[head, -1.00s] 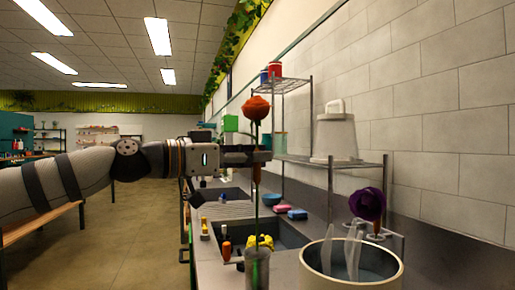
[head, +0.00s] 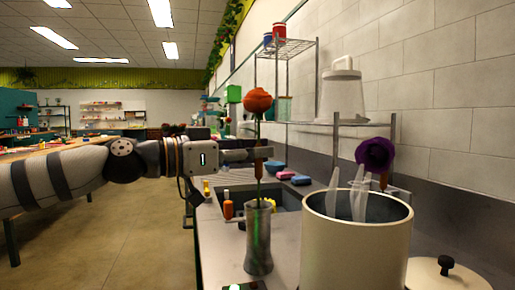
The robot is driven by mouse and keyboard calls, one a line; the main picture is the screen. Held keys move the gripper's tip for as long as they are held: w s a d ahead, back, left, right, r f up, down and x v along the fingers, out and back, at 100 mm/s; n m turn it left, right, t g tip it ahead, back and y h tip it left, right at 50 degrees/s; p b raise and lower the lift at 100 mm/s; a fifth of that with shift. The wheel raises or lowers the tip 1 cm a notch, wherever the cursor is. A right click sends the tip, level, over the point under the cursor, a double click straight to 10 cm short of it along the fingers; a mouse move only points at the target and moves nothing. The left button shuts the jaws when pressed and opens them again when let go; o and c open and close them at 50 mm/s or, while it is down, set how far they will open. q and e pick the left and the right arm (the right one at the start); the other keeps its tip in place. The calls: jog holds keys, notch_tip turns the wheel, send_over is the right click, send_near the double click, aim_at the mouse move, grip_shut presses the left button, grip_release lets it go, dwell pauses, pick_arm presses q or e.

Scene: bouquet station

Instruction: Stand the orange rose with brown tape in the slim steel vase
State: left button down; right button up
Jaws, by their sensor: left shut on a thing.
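The orange rose (head: 257,101) is upright, its bloom above my left gripper (head: 258,154). My left gripper is shut on the rose's stem, near the brown tape (head: 258,169). The slim grey vase (head: 258,254) stands upright on the counter below the gripper. The green stem runs down to the vase's mouth, and green streaks show along the vase's body. I cannot tell for certain whether the stem is inside or just in front. My right gripper is not in view.
A large cream pot (head: 350,245) stands close to the right of the vase, and a purple flower (head: 375,154) shows behind it. A lid (head: 446,272) lies at the lower right. Behind are a sink (head: 285,197), a wire rack (head: 285,47) and a white container (head: 340,95).

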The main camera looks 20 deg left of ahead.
aim_at(257, 176)
pick_arm(q)
jog(key=shift+f, duration=0.1)
dwell(0.3)
jog(key=shift+f+b, duration=0.85)
jog(key=shift+f, duration=0.55)
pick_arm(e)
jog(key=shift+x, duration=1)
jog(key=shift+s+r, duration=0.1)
pick_arm(q)
jog(key=c, duration=0.9)
grip_release()
jog(key=shift+c, duration=0.2)
jog(key=shift+s+a, duration=0.1)
jog(key=p+v, duration=0.1)
jog(key=v, duration=0.8)
jog(key=shift+s+a, duration=0.25)
jog(key=shift+s, duration=0.05)
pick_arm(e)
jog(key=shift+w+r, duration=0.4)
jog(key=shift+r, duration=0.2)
